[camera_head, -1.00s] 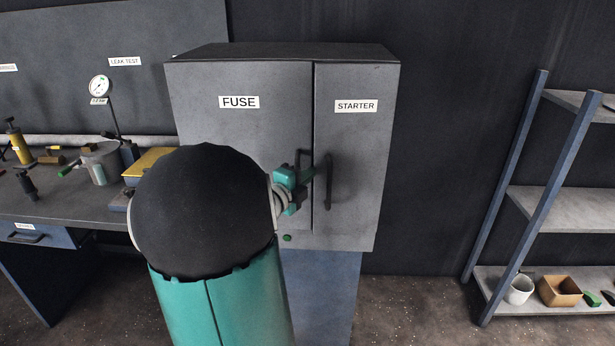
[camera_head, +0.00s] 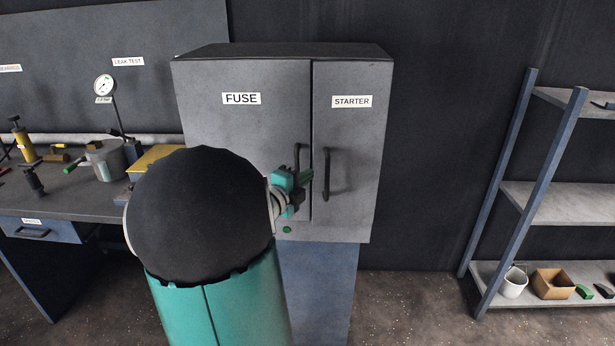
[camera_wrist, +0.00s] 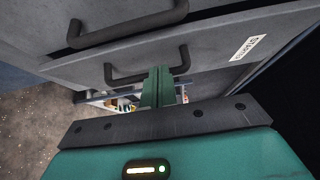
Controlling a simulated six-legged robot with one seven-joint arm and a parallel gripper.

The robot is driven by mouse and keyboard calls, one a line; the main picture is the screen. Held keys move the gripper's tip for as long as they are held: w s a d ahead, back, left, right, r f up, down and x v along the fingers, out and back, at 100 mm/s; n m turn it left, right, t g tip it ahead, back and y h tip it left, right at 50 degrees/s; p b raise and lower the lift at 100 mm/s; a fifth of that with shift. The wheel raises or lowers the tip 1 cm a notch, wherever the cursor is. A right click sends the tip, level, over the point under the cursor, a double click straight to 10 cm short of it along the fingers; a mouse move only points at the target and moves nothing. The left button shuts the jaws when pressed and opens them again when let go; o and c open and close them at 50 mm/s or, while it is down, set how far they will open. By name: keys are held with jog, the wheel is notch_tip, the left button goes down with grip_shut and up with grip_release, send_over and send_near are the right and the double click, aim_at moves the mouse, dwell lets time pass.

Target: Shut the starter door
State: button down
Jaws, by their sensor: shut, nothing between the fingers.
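The grey starter door (camera_head: 354,150) is the narrow right-hand door of the cabinet, with a dark upright bar handle (camera_head: 327,175). In the head view it looks about level with the fuse door (camera_head: 240,130), with a thin dark seam between them. My gripper (camera_head: 307,177) is shut and empty, just left of the starter handle. In the wrist view, my green fingers (camera_wrist: 158,88) are together, close to the starter handle (camera_wrist: 145,76) and door face. Whether they touch is unclear. The starter label (camera_wrist: 249,46) shows there too.
The fuse handle (camera_head: 298,160) stands just left of the seam, close to my gripper. A workbench (camera_head: 75,200) with a gauge (camera_head: 104,86) and tools is at left. A shelf rack (camera_head: 545,195) is at right. The floor between cabinet and rack is clear.

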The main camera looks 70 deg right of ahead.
jog(key=w+v, duration=0.1)
jog(key=v, duration=0.7)
jog(key=shift+d, duration=0.25)
jog(key=c, duration=2)
grip_release()
jog(key=shift+w+a, duration=0.1)
jog(key=shift+a, duration=0.15)
jog(key=shift+o, duration=0.9)
jog(key=shift+a, duration=0.1)
jog(key=n+t, duration=0.2)
jog(key=n, duration=1.7)
send_near(326, 169)
jog(key=shift+h, duration=0.3)
jog(key=x, duration=1)
jog(key=shift+d+f, duration=0.3)
jog(key=shift+d, duration=0.05)
jog(key=shift+c, duration=0.3)
grip_shut()
